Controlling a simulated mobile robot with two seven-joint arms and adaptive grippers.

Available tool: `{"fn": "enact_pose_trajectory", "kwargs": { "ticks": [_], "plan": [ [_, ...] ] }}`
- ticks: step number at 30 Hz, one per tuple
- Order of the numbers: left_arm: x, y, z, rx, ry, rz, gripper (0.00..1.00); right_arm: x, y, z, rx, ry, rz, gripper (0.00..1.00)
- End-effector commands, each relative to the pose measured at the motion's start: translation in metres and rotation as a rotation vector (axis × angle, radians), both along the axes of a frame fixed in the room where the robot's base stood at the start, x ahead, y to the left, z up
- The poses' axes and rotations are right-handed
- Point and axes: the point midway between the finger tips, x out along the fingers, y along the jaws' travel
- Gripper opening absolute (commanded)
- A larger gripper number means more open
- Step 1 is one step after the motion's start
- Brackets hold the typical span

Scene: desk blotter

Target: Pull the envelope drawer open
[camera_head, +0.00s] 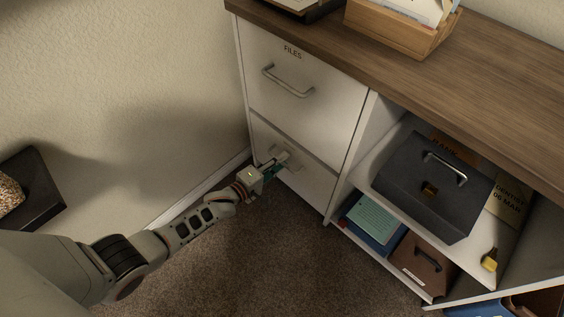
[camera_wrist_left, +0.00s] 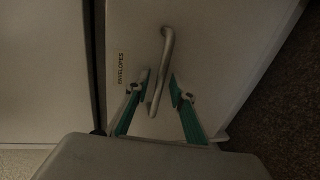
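The envelope drawer (camera_head: 312,182) is the lower white drawer of the cabinet, and its front looks flush and closed. In the left wrist view its front (camera_wrist_left: 205,40) carries an "ENVELOPES" label (camera_wrist_left: 121,68) and a grey bar handle (camera_wrist_left: 166,48). My left gripper (camera_head: 279,161) is at this drawer's handle in the head view and hides part of it. In the left wrist view its two teal-sided fingers (camera_wrist_left: 158,79) are spread, one on each side of the handle, with gaps visible. My right gripper is not in view.
The "FILES" drawer (camera_head: 318,103) is above, closed, with its own handle (camera_head: 288,82). To the right, open shelves hold a dark cash box (camera_head: 410,190), a yellow padlock (camera_head: 489,260) and a brown box (camera_head: 418,262). The carpet (camera_head: 270,250) before the drawers is clear.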

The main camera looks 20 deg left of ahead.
Motion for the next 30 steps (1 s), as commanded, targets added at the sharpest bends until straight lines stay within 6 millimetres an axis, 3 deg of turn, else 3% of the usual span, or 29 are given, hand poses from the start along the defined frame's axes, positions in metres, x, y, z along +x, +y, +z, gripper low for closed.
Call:
{"fn": "enact_pose_trajectory", "kwargs": {
  "ticks": [8,11,22,30],
  "plan": [
    [0.002,0.000,0.001,0.000,-0.001,0.000,0.23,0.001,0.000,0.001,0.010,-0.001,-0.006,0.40],
    [0.002,0.000,0.001,0.001,-0.001,0.000,0.00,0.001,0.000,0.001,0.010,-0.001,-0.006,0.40],
    [-0.003,0.002,0.002,0.000,-0.002,0.000,0.00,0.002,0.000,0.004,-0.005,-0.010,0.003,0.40],
    [-0.035,0.015,0.007,0.001,-0.007,-0.001,0.00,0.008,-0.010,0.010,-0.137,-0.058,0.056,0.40]
  ]
}}
